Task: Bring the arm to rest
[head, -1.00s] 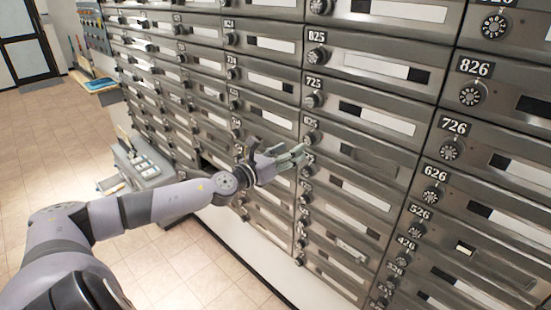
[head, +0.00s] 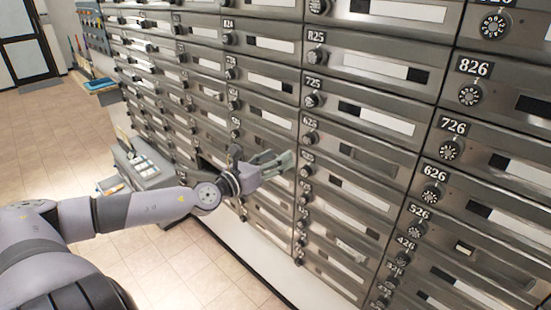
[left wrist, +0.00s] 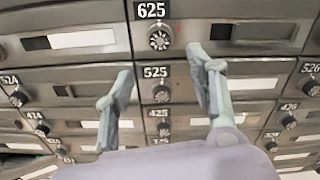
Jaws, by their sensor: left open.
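My left arm comes in from the left in the head view, bent at the elbow and reaching towards the mailbox wall. My left gripper (head: 277,163) is open and empty in front of the mailboxes. In the left wrist view the two fingers of the left gripper (left wrist: 160,85) stand wide apart, with the dial of box 525 (left wrist: 161,94) showing between them and the dial of box 625 (left wrist: 159,38) above. Nothing is between the fingers. My right gripper is in neither view.
The mailbox wall (head: 380,95) with dials and numbered doors fills the right side. A grey cabinet (head: 150,166) with things on top stands by the wall at left. Tiled floor (head: 60,130) is clear at left. A dark-framed door (head: 27,45) is at the far left.

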